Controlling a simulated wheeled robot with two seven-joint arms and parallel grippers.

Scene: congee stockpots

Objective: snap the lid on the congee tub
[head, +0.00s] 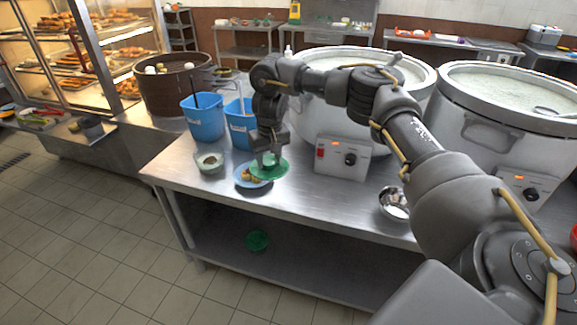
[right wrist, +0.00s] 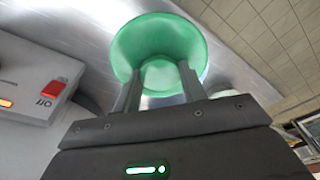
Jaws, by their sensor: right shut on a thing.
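The green lid (head: 276,171) is in my right gripper (head: 267,160), held over the front part of the steel counter. In the right wrist view the green lid (right wrist: 150,35) shows large, with its narrower part between the two fingers of my right gripper (right wrist: 160,88). The translucent tub (head: 209,163) stands open on the counter to the left of the lid, with dark contents inside. The lid and the tub are apart. My left gripper is not in view.
A blue plate (head: 243,182) with small food pieces lies partly behind the lid. Two blue containers (head: 203,124) stand behind the tub. Large stockpots (head: 327,119) fill the counter's right side. A metal bowl (head: 393,204) sits near the front edge.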

